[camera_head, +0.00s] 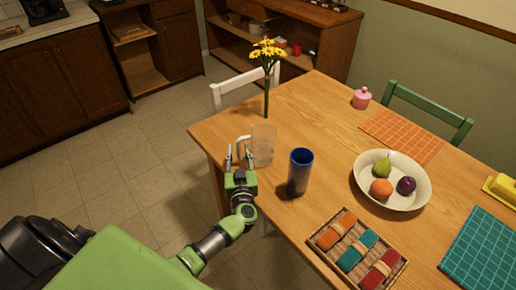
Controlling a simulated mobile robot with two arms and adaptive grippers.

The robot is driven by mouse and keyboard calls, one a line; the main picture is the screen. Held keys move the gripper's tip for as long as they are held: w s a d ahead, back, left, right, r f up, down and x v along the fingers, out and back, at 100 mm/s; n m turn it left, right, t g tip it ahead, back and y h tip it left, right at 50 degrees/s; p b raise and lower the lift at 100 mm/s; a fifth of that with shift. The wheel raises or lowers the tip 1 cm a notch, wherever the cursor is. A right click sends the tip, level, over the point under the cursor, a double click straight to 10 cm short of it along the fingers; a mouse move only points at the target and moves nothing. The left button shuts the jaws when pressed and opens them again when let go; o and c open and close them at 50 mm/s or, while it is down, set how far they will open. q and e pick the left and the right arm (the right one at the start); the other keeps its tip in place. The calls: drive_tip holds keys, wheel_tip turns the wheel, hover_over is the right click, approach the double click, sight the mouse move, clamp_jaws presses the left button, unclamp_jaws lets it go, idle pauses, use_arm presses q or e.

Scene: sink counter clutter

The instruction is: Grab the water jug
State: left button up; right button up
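The water jug (263,146) is a clear, see-through vessel with a pale handle (242,141) on its left side. It stands upright near the left corner of the wooden table. My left gripper (239,156) is at the table's left edge, just in front of the handle. Its two fingers are apart and point toward the handle. I cannot tell whether either finger touches the handle. My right gripper is not in view.
A dark blue cup (300,172) stands close to the jug's right. Yellow flowers (267,50) rise behind it. A fruit bowl (361,187), a basket of rolled cloths (318,239) and placemats lie further right. A white chair (217,97) is behind the table.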

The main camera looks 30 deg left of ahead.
use_arm(q)
drive_tip(key=shift+s, duration=0.1)
clamp_jaws()
drive_tip(key=shift+r, duration=0.1)
drive_tip(key=shift+r, duration=0.1)
